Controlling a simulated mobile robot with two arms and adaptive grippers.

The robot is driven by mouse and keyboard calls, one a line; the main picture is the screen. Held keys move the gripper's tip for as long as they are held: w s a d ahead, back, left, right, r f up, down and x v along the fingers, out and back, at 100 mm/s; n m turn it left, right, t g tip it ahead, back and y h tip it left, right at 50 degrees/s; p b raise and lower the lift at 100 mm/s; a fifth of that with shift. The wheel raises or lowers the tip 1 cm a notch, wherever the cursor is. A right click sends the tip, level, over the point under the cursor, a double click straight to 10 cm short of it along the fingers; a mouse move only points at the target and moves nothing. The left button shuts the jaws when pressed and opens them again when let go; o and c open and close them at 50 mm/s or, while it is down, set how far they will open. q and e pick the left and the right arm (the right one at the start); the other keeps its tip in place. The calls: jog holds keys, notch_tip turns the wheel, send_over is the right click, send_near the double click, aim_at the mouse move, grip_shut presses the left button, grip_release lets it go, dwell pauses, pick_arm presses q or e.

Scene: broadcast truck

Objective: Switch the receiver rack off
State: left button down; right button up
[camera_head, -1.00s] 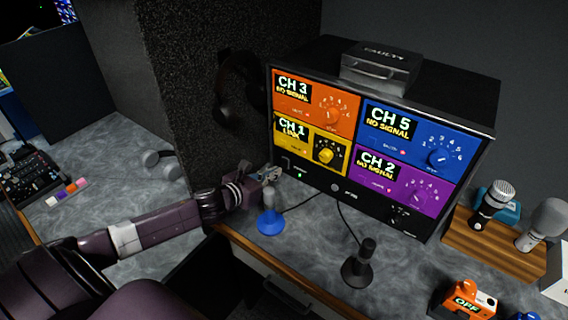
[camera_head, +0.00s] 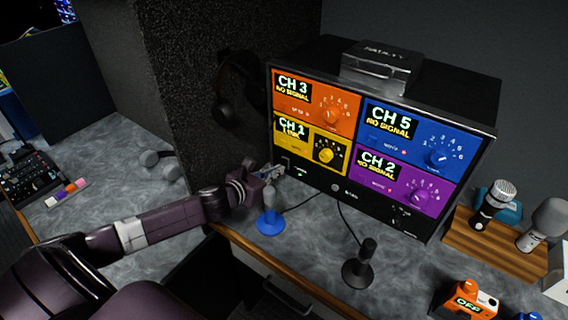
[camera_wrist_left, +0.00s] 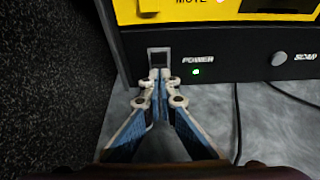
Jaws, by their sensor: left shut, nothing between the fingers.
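The receiver rack (camera_head: 345,188) is a black box with orange, blue, yellow and purple channel panels, standing on the grey worktop. Its power switch (camera_wrist_left: 159,55) is a small framed rocker at the lower left of the front, beside the word POWER. A green light (camera_wrist_left: 196,72) glows under that word. My left gripper (camera_wrist_left: 159,74) is shut and empty, its fingertips at the lower part of the switch and partly covering it. I cannot tell whether they touch. In the head view the left gripper (camera_head: 278,172) is at the rack's lower left corner. My right gripper is not in view.
A microphone on a blue base (camera_head: 270,222) stands just below my left gripper, and a black one (camera_head: 360,268) is farther right. Cables run from the rack area. A wooden stand (camera_head: 490,245) holds microphones at right. A dark speckled wall (camera_head: 180,90) is close on the left.

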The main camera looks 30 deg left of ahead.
pick_arm(q)
jog(key=shift+w+f, duration=0.25)
jog(key=shift+w, duration=0.35)
dwell(0.3)
jog(key=shift+s, duration=0.1)
jog(key=shift+s+r, duration=0.2)
jog(key=shift+s, duration=0.3)
jog(key=shift+p+v, duration=1.4)
jog(key=shift+v, duration=1.55)
